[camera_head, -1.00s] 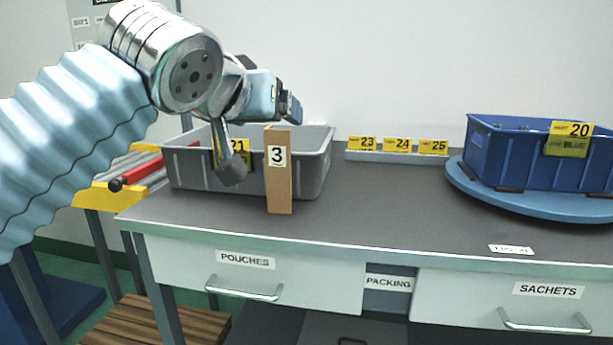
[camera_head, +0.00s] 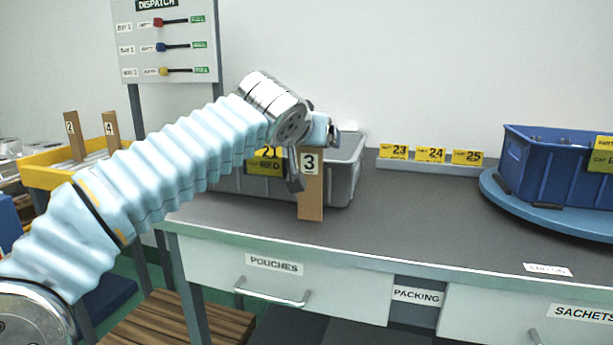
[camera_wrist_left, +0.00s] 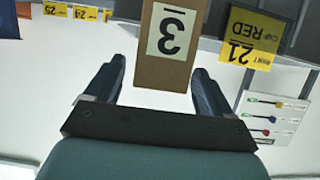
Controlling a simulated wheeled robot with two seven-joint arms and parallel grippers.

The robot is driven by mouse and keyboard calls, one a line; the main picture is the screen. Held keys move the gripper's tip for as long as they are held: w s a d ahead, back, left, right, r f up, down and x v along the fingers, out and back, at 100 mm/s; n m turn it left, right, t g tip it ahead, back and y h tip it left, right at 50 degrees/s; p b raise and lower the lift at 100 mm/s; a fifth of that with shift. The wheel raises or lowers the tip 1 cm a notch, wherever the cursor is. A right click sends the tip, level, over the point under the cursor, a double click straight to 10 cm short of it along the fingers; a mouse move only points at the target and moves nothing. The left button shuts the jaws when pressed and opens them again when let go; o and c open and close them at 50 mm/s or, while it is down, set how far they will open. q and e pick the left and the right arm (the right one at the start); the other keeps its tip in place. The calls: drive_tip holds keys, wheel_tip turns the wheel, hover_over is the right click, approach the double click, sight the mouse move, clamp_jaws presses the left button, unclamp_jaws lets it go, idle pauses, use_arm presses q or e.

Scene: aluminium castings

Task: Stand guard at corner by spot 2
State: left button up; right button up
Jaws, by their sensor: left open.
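A wooden block marked 3 (camera_head: 311,190) stands upright on the grey table top, in front of the grey bin (camera_head: 345,172). My left gripper (camera_head: 299,168) is at the block's upper part, its dark finger beside the block's left edge. In the left wrist view the fingers (camera_wrist_left: 158,70) are open, and the upside-down block (camera_wrist_left: 168,60) shows between them, nearer the right finger. I cannot tell whether they touch. Two more wooden blocks, marked 2 (camera_head: 75,137) and 4 (camera_head: 110,132), stand at the yellow-edged rack at left. No spot 2 marking on the table is readable. My right gripper is not in view.
A blue bin (camera_head: 548,178) stands on a blue round turntable (camera_head: 545,218) at right. Yellow labels 23, 24 and 25 (camera_head: 430,154) stand along the back. A dispatch board (camera_head: 165,45) stands at back left. The table's middle is clear.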

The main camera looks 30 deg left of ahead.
use_arm(q)
drive_tip(key=shift+c, duration=0.5)
drive_tip(key=c, duration=1.4)
